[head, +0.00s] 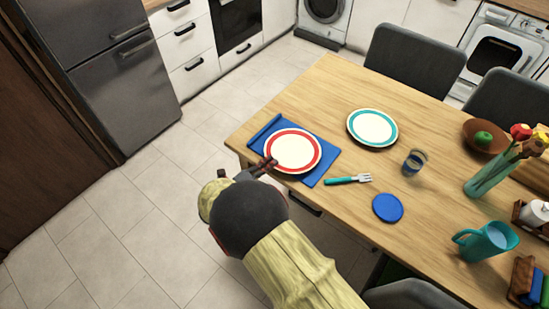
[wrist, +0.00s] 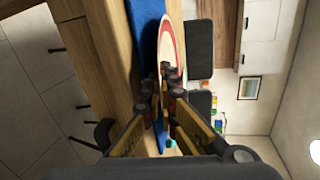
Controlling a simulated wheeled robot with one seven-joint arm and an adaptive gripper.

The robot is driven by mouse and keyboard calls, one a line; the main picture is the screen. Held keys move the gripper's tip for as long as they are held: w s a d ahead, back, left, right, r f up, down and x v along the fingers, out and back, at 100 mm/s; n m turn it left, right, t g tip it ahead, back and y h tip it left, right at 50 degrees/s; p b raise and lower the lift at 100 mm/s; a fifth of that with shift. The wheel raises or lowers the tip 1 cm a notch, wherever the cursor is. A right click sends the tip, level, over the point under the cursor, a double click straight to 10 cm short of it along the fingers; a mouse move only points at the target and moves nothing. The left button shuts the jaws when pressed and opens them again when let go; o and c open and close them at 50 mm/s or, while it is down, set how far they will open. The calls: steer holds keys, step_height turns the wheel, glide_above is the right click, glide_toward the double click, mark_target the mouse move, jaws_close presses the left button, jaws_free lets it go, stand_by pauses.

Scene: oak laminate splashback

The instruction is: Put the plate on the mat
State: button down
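The plate (head: 293,151), cream with a red rim band, is over the middle of the blue mat (head: 325,169) at the table's near left corner. My gripper (head: 268,163) is at the plate's near left rim. In the wrist view the plate (wrist: 168,35) shows nearly edge-on beside the blue mat (wrist: 147,25). My gripper's fingertips (wrist: 163,84) are close together with the rim between them. The plate lies close over the mat; I cannot tell whether its whole underside touches it.
A teal-rimmed plate (head: 372,128) lies to the right. A fork (head: 348,180), a glass (head: 415,162) and a blue round coaster (head: 387,208) are nearby. A teal jug (head: 487,243), a flower vase (head: 490,178) and a brown bowl (head: 485,136) stand further right.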

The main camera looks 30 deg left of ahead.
steer(key=c, duration=2.6)
jaws_free()
steer(key=shift+f, duration=0.1)
steer(key=shift+o, duration=1.4)
steer(key=shift+r, duration=0.2)
